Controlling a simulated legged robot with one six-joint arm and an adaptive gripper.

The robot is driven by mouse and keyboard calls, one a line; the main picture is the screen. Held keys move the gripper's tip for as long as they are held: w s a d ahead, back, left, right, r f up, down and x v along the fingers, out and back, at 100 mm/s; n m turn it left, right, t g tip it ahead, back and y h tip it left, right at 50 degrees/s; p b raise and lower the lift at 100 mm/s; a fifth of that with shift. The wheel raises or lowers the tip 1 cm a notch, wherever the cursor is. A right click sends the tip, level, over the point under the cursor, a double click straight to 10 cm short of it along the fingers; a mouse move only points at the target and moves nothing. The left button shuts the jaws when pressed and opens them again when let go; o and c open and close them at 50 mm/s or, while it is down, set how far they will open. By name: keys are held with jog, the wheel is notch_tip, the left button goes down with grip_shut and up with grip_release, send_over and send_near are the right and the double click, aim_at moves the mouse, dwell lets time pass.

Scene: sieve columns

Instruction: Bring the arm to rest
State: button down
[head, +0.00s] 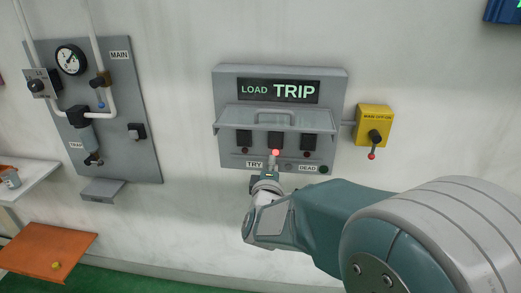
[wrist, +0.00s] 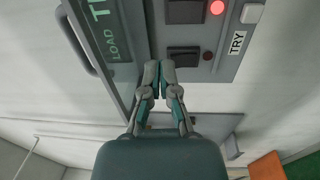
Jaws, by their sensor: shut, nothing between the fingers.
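My gripper (head: 272,166) is in front of the lower part of a grey wall panel (head: 228,82) marked "LOAD TRIP". In the wrist view its two fingers (wrist: 160,66) are together at the tips with nothing between them. The fingertips appear beside a black switch (wrist: 184,56); I cannot tell whether they touch the panel. My arm (head: 330,215) reaches in from the lower right. The panel has three black switches with small lamps below. The middle lamp (head: 275,152) glows red and also shows in the wrist view (wrist: 217,7).
A flap with a handle (head: 275,113) juts out above the switches. A yellow box (head: 374,119) with a red-tipped lever is on the right. A grey "MAIN" board (head: 130,90) with pipes and a gauge is on the left. An orange surface (head: 45,245) is at lower left.

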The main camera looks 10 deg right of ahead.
jog(key=s+f+m+g+y, duration=0.1)
jog(key=s+m+g, duration=0.5)
jog(key=s, duration=0.8)
jog(key=s+f+m+g+y, duration=0.2)
jog(key=s+m+g+y, duration=0.2)
jog(key=s, duration=1)
jog(key=m+g, duration=0.2)
jog(key=m, duration=0.2)
jog(key=shift+d+g+y, duration=0.3)
jog(key=shift+d, duration=0.05)
